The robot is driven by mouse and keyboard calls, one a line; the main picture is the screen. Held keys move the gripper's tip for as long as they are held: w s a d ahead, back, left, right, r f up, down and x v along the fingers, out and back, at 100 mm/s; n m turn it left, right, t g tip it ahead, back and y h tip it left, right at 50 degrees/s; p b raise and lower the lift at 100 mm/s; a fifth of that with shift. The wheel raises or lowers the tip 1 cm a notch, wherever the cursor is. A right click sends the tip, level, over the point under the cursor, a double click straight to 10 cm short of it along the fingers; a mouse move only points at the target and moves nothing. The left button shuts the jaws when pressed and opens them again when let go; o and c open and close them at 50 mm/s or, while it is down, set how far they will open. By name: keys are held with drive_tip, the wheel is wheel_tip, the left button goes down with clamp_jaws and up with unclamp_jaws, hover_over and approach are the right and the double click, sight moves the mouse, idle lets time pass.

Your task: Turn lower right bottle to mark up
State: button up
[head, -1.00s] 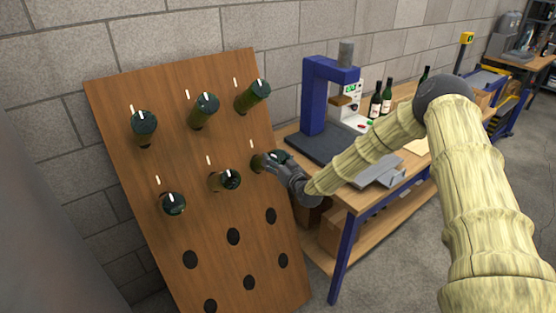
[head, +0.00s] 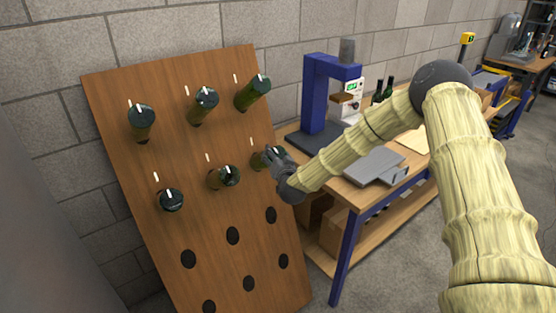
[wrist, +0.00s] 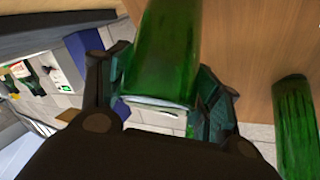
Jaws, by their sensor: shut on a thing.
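The wooden rack (head: 130,200) holds green bottles by their necks in an upper and a lower row. The lower right bottle (head: 258,161) sits in its hole, its base end mostly hidden by my gripper (head: 277,160). In the wrist view, my gripper (wrist: 165,98) is shut on this bottle (wrist: 165,45), with a finger on each side. A pale strip shows at the bottle's base end there, but I cannot tell which way its mark faces. The lower middle bottle (head: 228,176) and lower left bottle (head: 171,200) show white marks on their bases.
The upper right bottle (head: 252,93) juts out just above my gripper. Another bottle (wrist: 296,125) is close by in the wrist view. A workbench (head: 352,200) with a blue press (head: 313,100) stands right of the rack. Empty holes lie below.

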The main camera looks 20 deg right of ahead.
drive_tip(key=shift+r+m+g+h+b, duration=0.1)
drive_tip(key=shift+m+g+h+b, duration=0.4)
drive_tip(key=shift+m+h, duration=1)
drive_tip(key=shift+m+g+y, duration=0.3)
drive_tip(key=shift+m, duration=0.3)
drive_tip(key=o, duration=1)
